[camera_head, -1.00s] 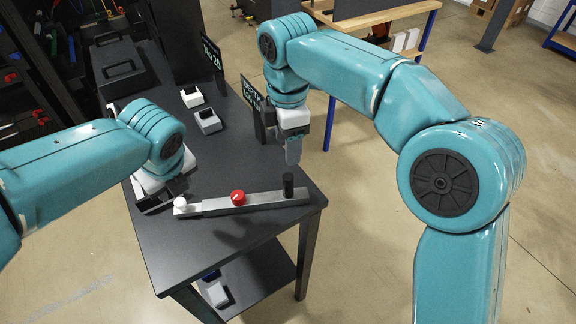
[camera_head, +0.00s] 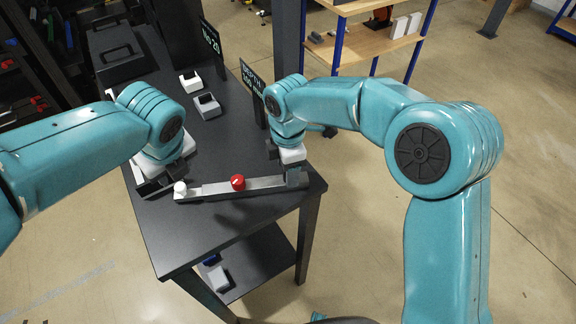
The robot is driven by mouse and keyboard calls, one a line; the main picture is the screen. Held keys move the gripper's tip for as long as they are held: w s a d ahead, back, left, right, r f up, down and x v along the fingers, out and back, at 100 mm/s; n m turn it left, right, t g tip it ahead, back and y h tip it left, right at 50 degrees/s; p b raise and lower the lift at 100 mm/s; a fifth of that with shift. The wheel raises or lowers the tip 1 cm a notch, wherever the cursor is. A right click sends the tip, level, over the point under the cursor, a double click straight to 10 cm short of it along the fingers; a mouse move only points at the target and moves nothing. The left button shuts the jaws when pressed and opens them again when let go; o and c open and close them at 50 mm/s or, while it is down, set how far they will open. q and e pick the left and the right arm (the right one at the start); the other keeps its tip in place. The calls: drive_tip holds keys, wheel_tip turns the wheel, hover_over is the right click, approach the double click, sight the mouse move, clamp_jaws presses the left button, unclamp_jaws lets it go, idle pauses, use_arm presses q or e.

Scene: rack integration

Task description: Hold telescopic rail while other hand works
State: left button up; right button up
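The telescopic rail (camera_head: 212,190) is a grey bar lying along the front of the dark table. A red knob (camera_head: 238,182) stands on its middle and a white ball knob (camera_head: 180,188) at its left end. My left gripper (camera_head: 157,190) is low beside the left end, by the white knob; its fingers are dark and partly hidden, so I cannot tell whether it grips. My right gripper (camera_head: 295,178) points down at the rail's right end, where the black post stood. It hides the post, and I cannot tell whether its fingers are closed on it.
The dark table (camera_head: 205,235) has free room in front of the rail. Two small grey-white blocks (camera_head: 207,106) and two black signs (camera_head: 252,83) stand behind. A dark case (camera_head: 115,55) sits at the back left. A lower shelf (camera_head: 255,262) holds small boxes.

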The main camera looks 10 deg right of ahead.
clamp_jaws()
idle(2.4)
use_arm(q)
drive_tip(key=o, duration=0.6)
drive_tip(key=shift+s, duration=0.2)
drive_tip(key=shift+o, duration=0.2)
drive_tip(key=n+g+h, duration=0.2)
drive_tip(key=n+g, duration=0.1)
drive_tip(key=n, duration=0.1)
hover_over(179, 186)
drive_tip(key=shift+d+f, duration=0.2)
drive_tip(key=shift+f, duration=0.4)
drive_tip(key=shift+d+f, duration=0.2)
drive_tip(key=shift+f, duration=0.4)
drive_tip(key=shift+g, duration=0.3)
drive_tip(key=f, duration=0.6)
drive_tip(key=shift+a, duration=0.35)
use_arm(e)
drive_tip(key=shift+f, duration=0.1)
use_arm(q)
drive_tip(key=shift+f, duration=0.9)
